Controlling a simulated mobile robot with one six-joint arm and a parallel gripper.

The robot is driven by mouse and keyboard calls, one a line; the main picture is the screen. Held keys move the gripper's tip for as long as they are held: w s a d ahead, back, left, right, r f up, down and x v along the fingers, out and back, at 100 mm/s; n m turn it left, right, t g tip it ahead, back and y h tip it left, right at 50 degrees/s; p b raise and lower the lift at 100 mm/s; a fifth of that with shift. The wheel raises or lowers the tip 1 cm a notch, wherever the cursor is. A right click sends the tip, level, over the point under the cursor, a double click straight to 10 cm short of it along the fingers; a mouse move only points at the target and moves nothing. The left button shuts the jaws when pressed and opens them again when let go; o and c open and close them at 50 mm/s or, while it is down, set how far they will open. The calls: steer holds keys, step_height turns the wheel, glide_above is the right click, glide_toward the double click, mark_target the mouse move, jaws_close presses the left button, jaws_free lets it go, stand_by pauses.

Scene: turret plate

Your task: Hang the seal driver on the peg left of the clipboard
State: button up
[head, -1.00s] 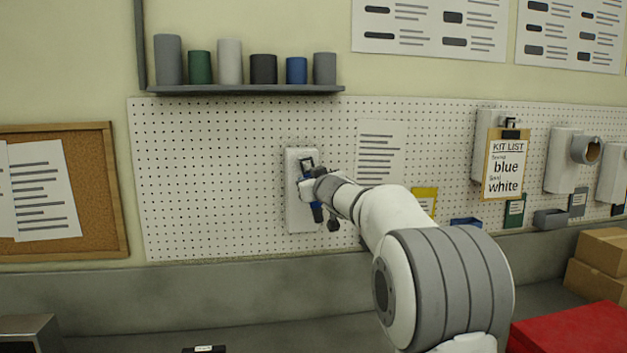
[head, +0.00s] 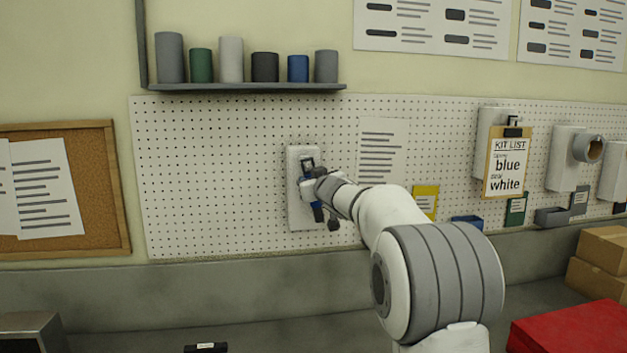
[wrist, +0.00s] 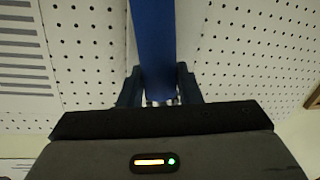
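The seal driver has a blue handle (wrist: 155,45), which fills the gap between my gripper's fingers (wrist: 158,88) in the wrist view. In the head view, a small part of the blue driver (head: 317,212) shows below my gripper (head: 312,188). My gripper is shut on it, in front of a white backing plate (head: 297,215) on the pegboard. A dark square fitting (head: 307,163) shows near the plate's top. The peg and any contact with the driver are hidden. The clipboard (head: 507,165), reading KIT LIST, blue, white, hangs farther right.
The pegboard (head: 210,180) is bare left of the plate. A printed sheet (head: 382,150) is right of it. A shelf (head: 245,88) with several cylinders is above. Tape on a holder (head: 588,149), boxes (head: 603,250) and a red case (head: 575,330) are at the right.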

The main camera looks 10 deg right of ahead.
steer(key=o, duration=0.5)
steer(key=s+d+f+m+g+h+b, duration=0.1)
steer(key=s+d+f+m+g+h, duration=0.15)
steer(key=s+f, duration=0.65)
steer(key=s+d+f+m+g+h+b, duration=0.2)
steer(key=s+g+h, duration=0.1)
steer(key=s, duration=1.3)
steer(key=s+a+f+g+y, duration=0.1)
steer(key=s+f+g, duration=0.1)
steer(key=s+f, duration=0.4)
steer(key=s+a+f+g, duration=0.2)
steer(key=s+f, duration=0.3)
steer(key=s, duration=0.6)
steer(key=s+a+f+g+y, duration=0.1)
steer(key=s+a+f+g, duration=0.1)
steer(key=s+f+g, duration=0.2)
steer(key=shift+s+a+f+g+y, duration=0.1)
steer(key=shift+s+f, duration=0.35)
steer(key=shift+s, duration=0.3)
steer(key=shift+s+d+f+g+y, duration=0.15)
steer(key=shift+s+f, duration=0.3)
steer(key=shift+s, duration=0.35)
steer(key=shift+s+a+f+y, duration=0.15)
steer(key=shift+s+f, duration=0.3)
steer(key=shift+s, duration=0.3)
